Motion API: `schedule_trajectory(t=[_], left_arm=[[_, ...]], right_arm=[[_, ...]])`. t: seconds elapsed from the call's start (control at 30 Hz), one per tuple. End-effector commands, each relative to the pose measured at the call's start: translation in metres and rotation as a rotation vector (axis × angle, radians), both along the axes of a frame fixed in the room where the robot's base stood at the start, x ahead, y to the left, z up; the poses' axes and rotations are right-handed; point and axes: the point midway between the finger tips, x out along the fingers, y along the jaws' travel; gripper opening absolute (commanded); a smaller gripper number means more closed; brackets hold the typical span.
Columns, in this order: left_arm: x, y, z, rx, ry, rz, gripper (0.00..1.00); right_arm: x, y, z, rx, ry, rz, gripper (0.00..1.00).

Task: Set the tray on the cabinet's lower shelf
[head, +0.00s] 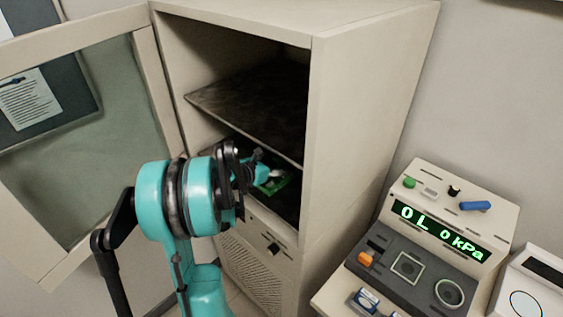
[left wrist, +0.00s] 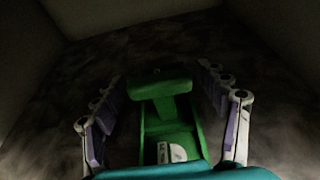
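The green tray (head: 272,187) lies on the dark lower shelf (head: 284,207) inside the open cabinet (head: 365,75). In the left wrist view, the tray (left wrist: 172,128) has a raised green block at its far end and a small white piece in it. My left gripper (head: 262,172) reaches into the lower compartment, at the tray. In its wrist view, the left gripper (left wrist: 160,75) is open, with a finger on each side of the tray and visible gaps between. The arm hides part of the tray and shelf. My right gripper is not in view.
The cabinet's glazed door (head: 115,110) stands open at the left. The upper shelf (head: 255,95) is bare and sits above my arm. The cabinet's right side wall bounds the opening. A control console (head: 440,225) with a green display stands at the right.

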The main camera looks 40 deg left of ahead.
Motion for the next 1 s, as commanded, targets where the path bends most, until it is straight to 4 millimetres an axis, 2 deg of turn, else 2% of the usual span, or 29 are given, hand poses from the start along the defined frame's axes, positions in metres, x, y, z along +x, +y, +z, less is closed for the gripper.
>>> schedule_trajectory(t=[0.37, 0.47, 0.8, 1.0], left_arm=[[0.000, 0.000, 0.006, 0.000, 0.000, 0.000, 0.78], [-0.014, 0.003, 0.009, 0.000, 0.000, 0.003, 0.78], [-0.085, 0.008, 0.031, -0.001, 0.000, 0.004, 0.78], [-0.109, 0.010, 0.038, 0.000, 0.000, 0.002, 0.78]], right_arm=[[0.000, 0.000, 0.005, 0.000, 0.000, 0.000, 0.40], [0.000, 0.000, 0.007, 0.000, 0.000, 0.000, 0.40], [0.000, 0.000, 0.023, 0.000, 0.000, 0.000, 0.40], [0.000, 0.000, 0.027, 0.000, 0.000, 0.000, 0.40]])
